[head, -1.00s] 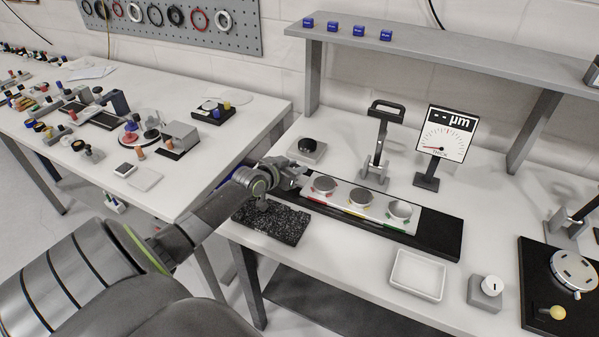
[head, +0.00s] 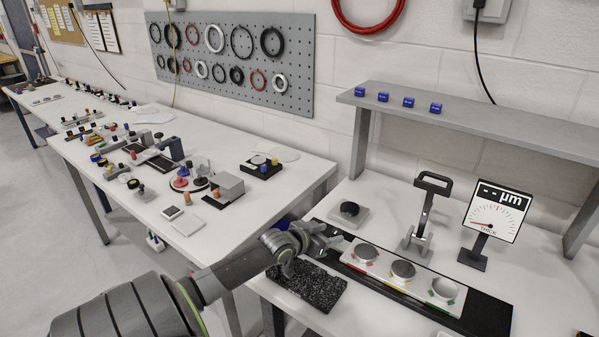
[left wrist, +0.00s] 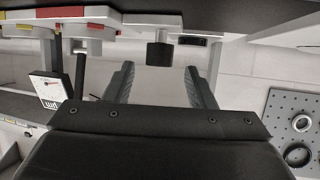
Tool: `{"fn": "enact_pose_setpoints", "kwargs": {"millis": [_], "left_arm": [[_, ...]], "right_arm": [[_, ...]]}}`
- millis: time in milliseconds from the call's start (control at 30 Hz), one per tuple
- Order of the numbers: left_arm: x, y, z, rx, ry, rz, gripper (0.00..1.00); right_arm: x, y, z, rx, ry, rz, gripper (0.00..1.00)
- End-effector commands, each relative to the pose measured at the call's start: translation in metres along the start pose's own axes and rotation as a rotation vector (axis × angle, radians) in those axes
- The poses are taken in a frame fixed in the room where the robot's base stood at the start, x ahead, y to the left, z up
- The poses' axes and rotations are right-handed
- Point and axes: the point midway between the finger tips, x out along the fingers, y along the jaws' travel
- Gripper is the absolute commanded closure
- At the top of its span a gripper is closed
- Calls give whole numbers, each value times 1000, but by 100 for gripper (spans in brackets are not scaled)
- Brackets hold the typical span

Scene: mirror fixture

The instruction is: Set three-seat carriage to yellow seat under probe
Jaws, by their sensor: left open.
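The white three-seat carriage (head: 383,270) sits on a long black rail (head: 480,314), with round grey seats marked red at left, yellow in the middle and green at right. The yellow seat (head: 402,269) is in front of the probe stand (head: 418,236), which has a looped black handle. I cannot tell which seat is exactly under the probe tip. My left gripper (head: 336,241) is open and empty at the carriage's left end. Its fingers (left wrist: 160,88) show apart in the left wrist view, where the carriage's red strip (left wrist: 60,12) is upper left. My right gripper is out of view.
A dial gauge (head: 495,212) stands right of the probe. A speckled black slab (head: 308,287) lies in front. A shelf (head: 470,121) spans the back.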

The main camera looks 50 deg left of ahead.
Motion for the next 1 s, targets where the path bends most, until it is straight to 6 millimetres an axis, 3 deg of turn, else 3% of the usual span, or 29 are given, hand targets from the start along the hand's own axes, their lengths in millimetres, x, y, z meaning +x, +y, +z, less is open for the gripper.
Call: {"fn": "enact_pose_setpoints", "kwargs": {"millis": [300,533,733,1000], "left_arm": [[-67,-1,0,5,-4,1,50],[-106,0,-1,3,-4,3,50],[-124,-1,-1,0,-2,0,50],[-130,0,1,-3,0,2,50]], "right_arm": [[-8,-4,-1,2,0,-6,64],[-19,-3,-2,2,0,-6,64],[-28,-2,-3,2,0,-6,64],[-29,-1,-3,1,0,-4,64]]}}
